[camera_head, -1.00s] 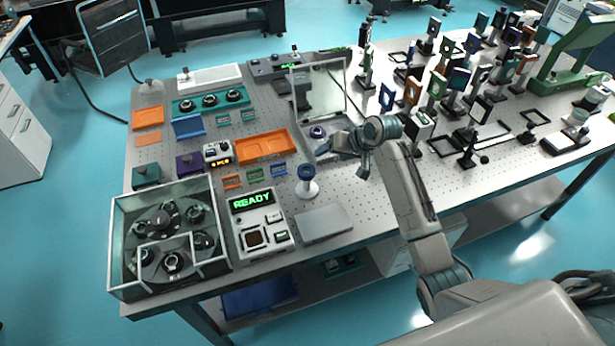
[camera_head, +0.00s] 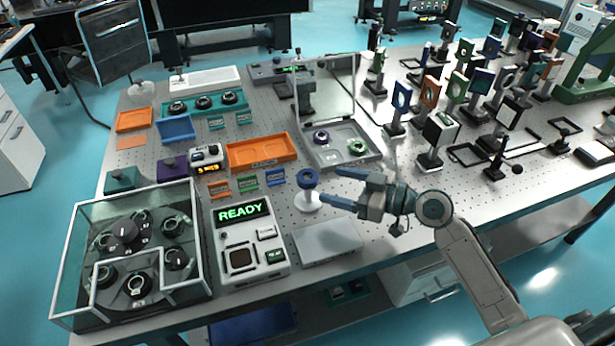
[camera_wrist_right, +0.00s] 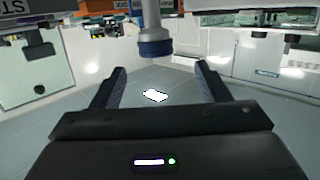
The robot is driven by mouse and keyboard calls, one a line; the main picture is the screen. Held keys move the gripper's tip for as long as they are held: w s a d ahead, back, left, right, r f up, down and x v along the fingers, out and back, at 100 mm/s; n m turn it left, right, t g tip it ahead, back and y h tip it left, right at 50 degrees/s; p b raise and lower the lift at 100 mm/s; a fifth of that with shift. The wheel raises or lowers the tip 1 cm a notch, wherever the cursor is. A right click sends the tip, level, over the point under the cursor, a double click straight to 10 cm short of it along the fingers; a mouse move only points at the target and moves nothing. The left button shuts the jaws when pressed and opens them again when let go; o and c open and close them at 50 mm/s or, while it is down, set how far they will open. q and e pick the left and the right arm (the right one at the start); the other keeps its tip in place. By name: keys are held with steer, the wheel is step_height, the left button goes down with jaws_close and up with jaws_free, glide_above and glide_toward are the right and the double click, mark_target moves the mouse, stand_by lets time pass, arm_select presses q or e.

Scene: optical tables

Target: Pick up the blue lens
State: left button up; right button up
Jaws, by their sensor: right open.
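The blue lens (camera_head: 308,179), a dark blue ring, sits on top of a white stand (camera_head: 308,201) near the middle of the table. My right gripper (camera_head: 333,187) is open and empty just right of the lens, its two fingers pointing left toward the stand. In the right wrist view the blue lens (camera_wrist_right: 155,47) and its white post show upside down, beyond the open right gripper (camera_wrist_right: 160,68) and roughly centred between its fingers. The lens is apart from the fingers. My left gripper is not in view.
A grey plate (camera_head: 330,240) and a white device reading READY (camera_head: 243,243) lie in front of the stand. Small coloured holders (camera_head: 247,183) stand to the left. Optics crowd the right.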

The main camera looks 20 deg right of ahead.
mark_target(316, 178)
steer(key=shift+x, duration=1.05)
steer(key=shift+w+a+p, duration=0.25)
steer(key=shift+w+p, duration=0.1)
steer(key=shift+w+a+p, duration=0.25)
steer(key=shift+w+p, duration=0.05)
steer(key=shift+p, duration=0.05)
steer(key=p+x, duration=0.1)
steer(key=x, duration=0.2)
steer(key=shift+w+p, duration=0.2)
steer(key=shift+p, duration=0.15)
steer(key=shift+w+a+f, duration=0.3)
steer(key=shift+w+a, duration=0.1)
steer(key=shift+a, duration=0.05)
steer(key=c, duration=1.1)
